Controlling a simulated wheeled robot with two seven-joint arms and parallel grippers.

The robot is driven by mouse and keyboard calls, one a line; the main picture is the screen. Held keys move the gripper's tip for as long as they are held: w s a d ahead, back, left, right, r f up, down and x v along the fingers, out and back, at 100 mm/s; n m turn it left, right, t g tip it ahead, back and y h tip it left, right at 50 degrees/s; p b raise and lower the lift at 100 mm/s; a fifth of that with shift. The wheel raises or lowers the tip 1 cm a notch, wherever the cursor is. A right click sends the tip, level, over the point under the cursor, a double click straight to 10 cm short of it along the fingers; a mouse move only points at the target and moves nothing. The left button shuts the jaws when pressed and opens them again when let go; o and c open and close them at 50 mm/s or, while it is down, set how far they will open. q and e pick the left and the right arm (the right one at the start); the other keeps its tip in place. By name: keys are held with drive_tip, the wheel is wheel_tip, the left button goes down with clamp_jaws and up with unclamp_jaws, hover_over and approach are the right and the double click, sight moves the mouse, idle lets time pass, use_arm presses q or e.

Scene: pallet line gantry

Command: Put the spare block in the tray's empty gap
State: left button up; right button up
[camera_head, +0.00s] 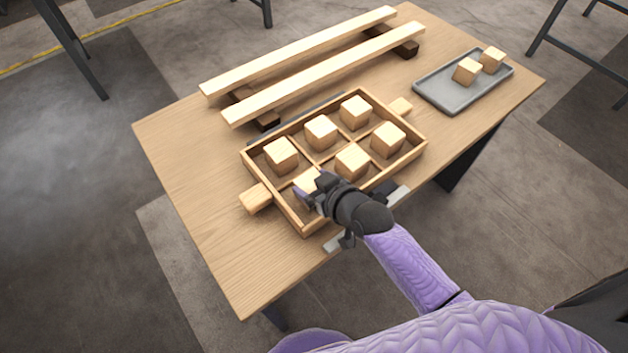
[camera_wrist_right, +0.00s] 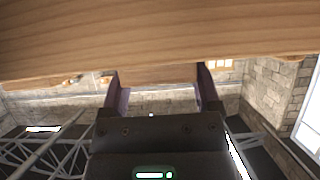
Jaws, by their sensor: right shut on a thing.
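The wooden tray (camera_head: 305,229) lies on the table, split by dividers into compartments in two rows. Blocks stand in the far row, such as the far-left block (camera_head: 281,156), and in the near row's middle (camera_head: 352,163) and right (camera_head: 388,140) compartments. My right gripper (camera_head: 308,190) is shut on a pale wooden block (camera_head: 307,178) at the near-left compartment. The gripper partly hides it, so I cannot tell whether it touches the compartment floor. In the right wrist view, the block (camera_wrist_right: 157,75) shows between the two fingers (camera_wrist_right: 160,92). My left gripper is not in view.
A grey tray (camera_head: 440,99) with two blocks (camera_head: 467,71) stands at the table's far right. Two long wooden beams (camera_head: 300,50) on dark supports lie behind the wooden tray. A light metal strip (camera_head: 398,196) shows at the near table edge. The table's left part (camera_head: 195,190) is clear.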

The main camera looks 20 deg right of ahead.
drive_tip(key=shift+f, duration=0.15)
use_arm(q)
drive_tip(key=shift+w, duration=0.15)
use_arm(e)
drive_tip(key=o, duration=1.1)
